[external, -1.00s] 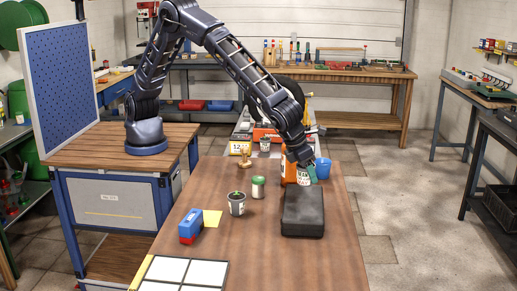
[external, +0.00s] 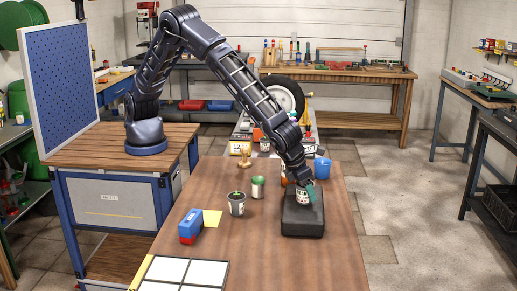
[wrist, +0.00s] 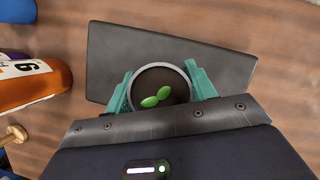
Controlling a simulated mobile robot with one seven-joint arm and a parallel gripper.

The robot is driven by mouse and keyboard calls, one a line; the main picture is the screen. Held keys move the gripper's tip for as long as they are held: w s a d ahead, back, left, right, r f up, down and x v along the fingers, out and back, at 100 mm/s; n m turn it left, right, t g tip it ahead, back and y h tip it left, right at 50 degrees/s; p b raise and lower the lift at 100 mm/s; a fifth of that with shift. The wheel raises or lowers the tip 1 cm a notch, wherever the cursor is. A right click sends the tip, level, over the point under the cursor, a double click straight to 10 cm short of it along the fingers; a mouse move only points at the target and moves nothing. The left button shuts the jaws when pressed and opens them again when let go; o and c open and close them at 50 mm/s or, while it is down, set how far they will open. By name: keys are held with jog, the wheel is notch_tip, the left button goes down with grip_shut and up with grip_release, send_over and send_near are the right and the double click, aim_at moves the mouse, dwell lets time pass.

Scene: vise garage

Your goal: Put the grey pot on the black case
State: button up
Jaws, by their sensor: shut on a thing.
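The light grey pot (wrist: 142,101) holds dark soil and two green leaves in the wrist view. My gripper (wrist: 160,92) is shut on it, with a teal finger on either side. In the external view the pot (external: 303,196) is upright over the far part of the black case (external: 303,219); I cannot tell whether its base touches the lid. The case lies flat and closed on the wooden table, and it also shows beneath the pot in the wrist view (wrist: 215,63).
Another potted plant (external: 237,204) and a green can (external: 258,187) stand left of the case. A blue and red block (external: 203,223) lies further left. The table's front right is clear.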

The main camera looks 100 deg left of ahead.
jog(key=o, duration=1)
jog(key=shift+o, duration=0.2)
jog(key=v, duration=1.2)
jog(key=s+a+r+n, duration=0.45)
jog(key=a+r, duration=0.25)
jog(key=a, duration=0.3)
jog(key=s+a+r+n+h, duration=0.1)
jog(key=s+a+r+n, duration=0.35)
jog(key=a+r, duration=0.4)
jog(key=s+a+r+n, duration=0.4)
jog(key=a+r+n, duration=0.15)
jog(key=a, duration=0.55)
jog(key=s+a+r+n, duration=0.3)
jog(key=s+a+n, duration=0.5)
jog(key=s+a, duration=0.45)
jog(key=s+a+f+n, duration=0.1)
jog(key=s+n, duration=0.3)
jog(key=s, duration=0.4)
jog(key=s+a+f+n, duration=0.1)
jog(key=s+a+n, duration=0.1)
jog(key=s+n, duration=0.3)
jog(key=s, duration=0.4)
jog(key=shift+a+f+h, duration=0.3)
jog(key=shift+f+h, duration=0.1)
